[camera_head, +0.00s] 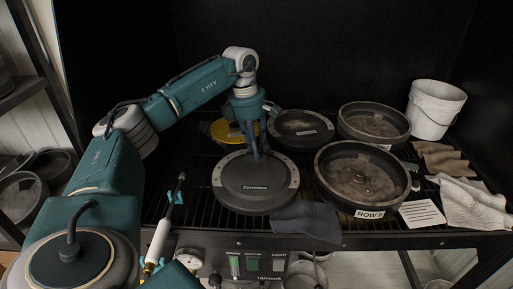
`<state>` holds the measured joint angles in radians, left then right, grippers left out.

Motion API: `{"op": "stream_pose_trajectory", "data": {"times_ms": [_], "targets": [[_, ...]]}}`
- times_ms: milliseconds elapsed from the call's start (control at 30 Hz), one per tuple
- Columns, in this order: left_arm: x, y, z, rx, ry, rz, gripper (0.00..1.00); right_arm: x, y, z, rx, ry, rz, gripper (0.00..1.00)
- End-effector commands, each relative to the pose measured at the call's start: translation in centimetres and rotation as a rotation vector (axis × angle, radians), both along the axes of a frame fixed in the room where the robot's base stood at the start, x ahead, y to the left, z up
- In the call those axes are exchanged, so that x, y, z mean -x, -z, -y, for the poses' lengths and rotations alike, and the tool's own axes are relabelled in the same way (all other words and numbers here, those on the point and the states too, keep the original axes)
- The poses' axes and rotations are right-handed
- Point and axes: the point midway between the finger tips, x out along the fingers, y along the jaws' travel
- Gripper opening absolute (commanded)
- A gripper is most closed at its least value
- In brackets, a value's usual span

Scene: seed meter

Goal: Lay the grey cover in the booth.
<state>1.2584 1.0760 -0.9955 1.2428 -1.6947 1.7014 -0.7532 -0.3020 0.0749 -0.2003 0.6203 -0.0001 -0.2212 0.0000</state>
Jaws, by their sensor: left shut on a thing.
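The grey cover (255,196) is a round dark disc with a paler grey rim and lettering near its front. It lies flat, at or just above the black grate at the front middle of the booth (320,60). My left gripper (259,157) points straight down at the middle of the cover and is shut on it. The fingers hide the part they grip, and I cannot tell whether the cover's underside touches the grate. My right gripper is not in view.
A round pan marked ROW 8 (362,211) stands close right of the cover; another pan (374,109), a dark disc (301,124) and a yellow one (222,130) stand behind. A grey cloth (305,220) lies at the front edge, a spray wand (163,230) at left, a white bucket (435,108) at right.

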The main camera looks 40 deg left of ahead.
Motion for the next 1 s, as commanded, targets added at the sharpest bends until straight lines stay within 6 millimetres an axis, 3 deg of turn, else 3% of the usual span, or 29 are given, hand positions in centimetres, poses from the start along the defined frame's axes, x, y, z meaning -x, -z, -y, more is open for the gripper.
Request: {"op": "stream_pose_trajectory", "data": {"times_ms": [333,367,433,767,1000], "targets": [[0.0,0.4,0.0,-0.001,0.001,-0.001,0.00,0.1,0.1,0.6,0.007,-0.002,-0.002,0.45],[0.0,0.5,0.0,-0.001,0.001,-0.002,0.28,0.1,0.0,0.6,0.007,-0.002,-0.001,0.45],[0.0,0.4,0.0,-0.001,0.001,-0.002,0.41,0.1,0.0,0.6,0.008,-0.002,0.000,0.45],[0.0,0.1,0.0,0.000,0.001,0.000,0.41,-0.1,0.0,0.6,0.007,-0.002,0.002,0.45],[0.2,-3.4,-0.4,0.000,0.000,0.006,0.41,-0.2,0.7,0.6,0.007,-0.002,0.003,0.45]]}}
